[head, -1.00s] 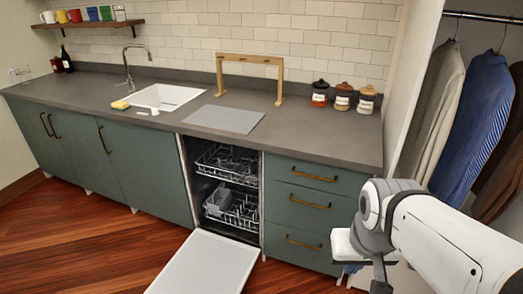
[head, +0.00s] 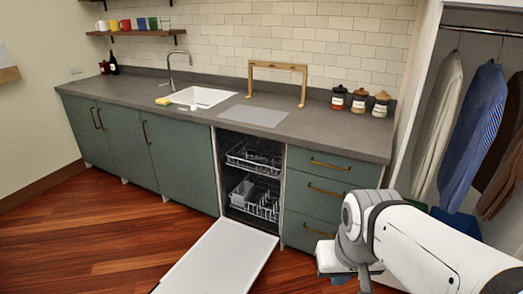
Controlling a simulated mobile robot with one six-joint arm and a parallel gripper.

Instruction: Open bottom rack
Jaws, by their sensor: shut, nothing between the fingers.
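The dishwasher (head: 229,182) stands open between the green cabinets, its white door (head: 222,262) folded down toward the floor. The bottom rack (head: 265,208) sits inside the cavity above the door, pushed in, with a grey basket (head: 243,194) at its left. The upper rack (head: 255,160) is also inside. My arm is at the lower right, to the right of the door and apart from the rack. The fingers of my gripper are outside the frame.
A drawer cabinet (head: 316,205) with brass handles stands right of the dishwasher, close to my arm. The counter (head: 330,140) holds a sink (head: 200,97) and several jars. Hanging clothes (head: 475,135) are at the right. Wooden floor (head: 125,235) is free left of the door.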

